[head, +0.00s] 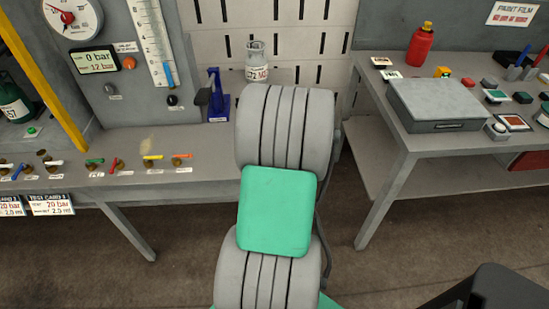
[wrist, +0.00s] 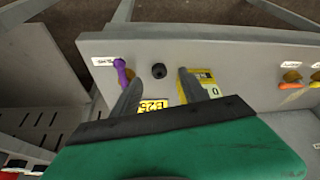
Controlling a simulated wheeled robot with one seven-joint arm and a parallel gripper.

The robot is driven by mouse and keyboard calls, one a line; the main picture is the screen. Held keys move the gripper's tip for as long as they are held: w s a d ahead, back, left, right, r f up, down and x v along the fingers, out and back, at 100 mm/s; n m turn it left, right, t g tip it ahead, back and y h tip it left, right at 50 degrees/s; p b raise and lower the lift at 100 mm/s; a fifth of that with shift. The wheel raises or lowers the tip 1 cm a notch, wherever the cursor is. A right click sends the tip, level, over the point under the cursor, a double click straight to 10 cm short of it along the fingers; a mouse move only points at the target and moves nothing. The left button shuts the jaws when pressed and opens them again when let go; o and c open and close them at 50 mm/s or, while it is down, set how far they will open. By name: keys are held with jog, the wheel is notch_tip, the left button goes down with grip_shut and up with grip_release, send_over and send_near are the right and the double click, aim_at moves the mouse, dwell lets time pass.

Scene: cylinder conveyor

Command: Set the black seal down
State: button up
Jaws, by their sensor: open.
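A small black round piece, which looks like the black seal (wrist: 158,70), is on the grey bench top in the wrist view. My gripper (wrist: 160,76) is open, with one grey finger on either side of it in the picture. Clear gaps show between the piece and both fingers, so they are apart. How far the fingertips are above the bench, I cannot tell. In the head view my arm hides the gripper and the seal.
A purple lever (wrist: 121,73) stands left of the seal. A yellow labelled item (wrist: 206,82) is behind the right finger. The grey bench (head: 205,170) carries several coloured levers and a blue stand (head: 217,98). A side table (head: 420,145) holds a grey case (head: 437,102).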

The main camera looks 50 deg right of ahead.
jog(key=x, duration=0.5)
jog(key=shift+w+d+f+p, duration=0.1)
jog(key=shift+w+d+p, duration=0.15)
jog(key=shift+d+p, duration=0.15)
jog(key=shift+c, duration=0.3)
grip_shut()
